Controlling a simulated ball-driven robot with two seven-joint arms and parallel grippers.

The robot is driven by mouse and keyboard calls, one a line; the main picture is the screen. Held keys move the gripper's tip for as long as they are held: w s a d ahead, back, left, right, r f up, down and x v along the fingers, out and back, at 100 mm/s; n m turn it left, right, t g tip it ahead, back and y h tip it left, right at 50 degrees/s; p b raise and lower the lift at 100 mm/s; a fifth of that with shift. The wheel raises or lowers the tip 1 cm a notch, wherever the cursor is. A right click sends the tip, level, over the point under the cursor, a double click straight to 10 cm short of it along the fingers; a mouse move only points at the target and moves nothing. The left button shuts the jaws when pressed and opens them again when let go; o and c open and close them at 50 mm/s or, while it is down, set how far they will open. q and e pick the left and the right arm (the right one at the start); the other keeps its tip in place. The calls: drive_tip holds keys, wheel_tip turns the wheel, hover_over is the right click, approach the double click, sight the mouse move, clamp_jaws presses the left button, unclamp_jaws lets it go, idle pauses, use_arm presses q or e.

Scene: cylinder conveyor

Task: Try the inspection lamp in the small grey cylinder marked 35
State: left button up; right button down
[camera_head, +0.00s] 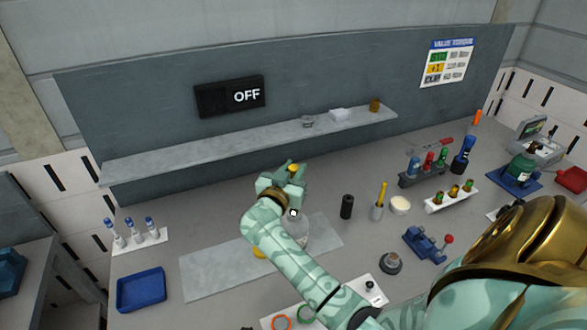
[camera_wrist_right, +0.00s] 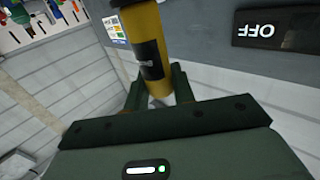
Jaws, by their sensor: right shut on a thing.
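My right gripper (camera_head: 290,180) is raised above the middle of the bench and shut on a yellow cylinder with a dark label. The yellow cylinder (camera_wrist_right: 145,45) sits between the fingers in the wrist view; only its yellow tip (camera_head: 293,168) shows in the head view. A rounded grey object (camera_head: 297,232) stands on a pale grey mat (camera_head: 205,272), partly hidden by my right arm. I cannot read a 35 on anything. A yellow item (camera_head: 260,253) also shows beside the arm. My left gripper is not in view.
A dark sign (camera_head: 230,96) reading OFF hangs above a wall shelf (camera_head: 215,148). A blue tray (camera_head: 141,289) lies at the front left. A black cylinder (camera_head: 347,206), a cup with a yellow tool (camera_head: 378,209) and a blue vise (camera_head: 425,243) stand right of the gripper.

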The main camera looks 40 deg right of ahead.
drive_tip(key=shift+f+b, duration=0.75)
drive_tip(key=shift+f, duration=1.05)
idle(0.4)
wheel_tip(320, 180, up, 10)
drive_tip(key=p, duration=1.2)
drive_tip(key=shift+p, duration=0.4)
idle(1.2)
